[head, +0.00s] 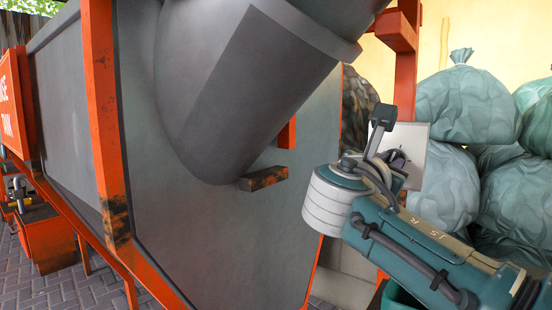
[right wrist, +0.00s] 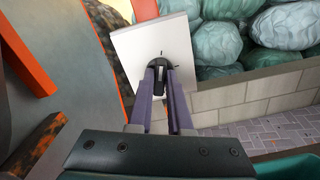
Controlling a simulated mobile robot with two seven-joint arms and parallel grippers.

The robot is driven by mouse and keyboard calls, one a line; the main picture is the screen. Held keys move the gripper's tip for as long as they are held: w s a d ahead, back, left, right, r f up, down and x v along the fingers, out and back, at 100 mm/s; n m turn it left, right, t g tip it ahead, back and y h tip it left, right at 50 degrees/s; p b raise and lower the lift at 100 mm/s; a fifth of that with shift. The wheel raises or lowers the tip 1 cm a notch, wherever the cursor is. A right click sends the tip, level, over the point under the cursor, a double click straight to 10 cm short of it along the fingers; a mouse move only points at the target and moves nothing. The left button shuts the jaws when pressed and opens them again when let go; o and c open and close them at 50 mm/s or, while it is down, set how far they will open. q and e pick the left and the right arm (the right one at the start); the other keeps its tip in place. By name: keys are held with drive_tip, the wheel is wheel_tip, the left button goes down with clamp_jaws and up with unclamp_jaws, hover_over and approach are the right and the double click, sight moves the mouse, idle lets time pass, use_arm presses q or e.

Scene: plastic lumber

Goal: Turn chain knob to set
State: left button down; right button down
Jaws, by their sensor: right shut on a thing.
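The chain knob (right wrist: 160,78) is a dark round knob with a raised grip on a white square panel (right wrist: 146,44). In the right wrist view, the grip stands roughly upright between my fingers, with small marks on the panel above and to the right of the knob. My right gripper (right wrist: 160,71) is shut on the knob. In the head view, the white panel (head: 414,150) is partly hidden behind my right wrist, and the knob is small and dark there. The marks are too small to read. My left gripper is not in view.
A large grey machine (head: 230,240) with orange frame posts (head: 103,110) and a thick grey pipe (head: 250,90) fills the left and middle. Green-grey bags (head: 466,105) are piled at the right, above a low block wall (right wrist: 250,100). Grey paving (head: 60,291) shows at lower left.

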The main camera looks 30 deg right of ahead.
idle(0.3)
drive_tip(key=shift+s+f+m+b, duration=0.1)
drive_tip(key=shift+m+b, duration=1.05)
drive_tip(key=shift+m, duration=2.3)
drive_tip(key=shift+s+f+m+b, duration=0.1)
drive_tip(key=shift+m+b, duration=1.05)
drive_tip(key=shift+m, duration=2.3)
drive_tip(key=c, duration=0.8)
unclamp_jaws()
drive_tip(key=shift+c, duration=0.2)
drive_tip(key=p+v, duration=0.1)
drive_tip(key=v, duration=0.9)
drive_tip(key=shift+p, duration=0.3)
